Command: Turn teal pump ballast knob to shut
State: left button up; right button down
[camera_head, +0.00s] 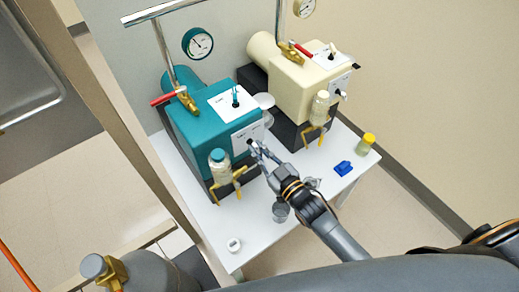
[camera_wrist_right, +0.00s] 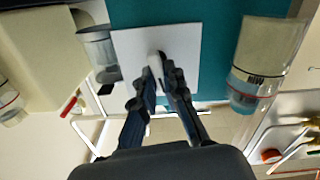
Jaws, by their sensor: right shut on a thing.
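The teal pump (camera_head: 190,132) stands on the white table, with a white panel on its top and a white label plate (camera_head: 242,136) on its front face. My right gripper (camera_head: 256,146) reaches that front plate from the lower right. In the right wrist view, its fingertips (camera_wrist_right: 160,78) are shut on a small pale knob (camera_wrist_right: 155,62) in front of the white plate (camera_wrist_right: 185,50) on the teal body (camera_wrist_right: 215,25). The fingers partly hide the knob, and I cannot read its setting. My left gripper is not in view.
A cream pump (camera_head: 300,85) stands to the right. A blue item (camera_head: 343,168), a yellow-capped jar (camera_head: 366,143), a small glass (camera_head: 280,211) and a white item (camera_head: 234,245) sit on the table (camera_head: 210,230).

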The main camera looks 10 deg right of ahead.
jog(key=shift+a+f+n, duration=0.1)
jog(key=shift+n, duration=1.7)
jog(key=c, duration=1.4)
grip_release()
jog(key=shift+s, duration=0.1)
jog(key=v, duration=1.2)
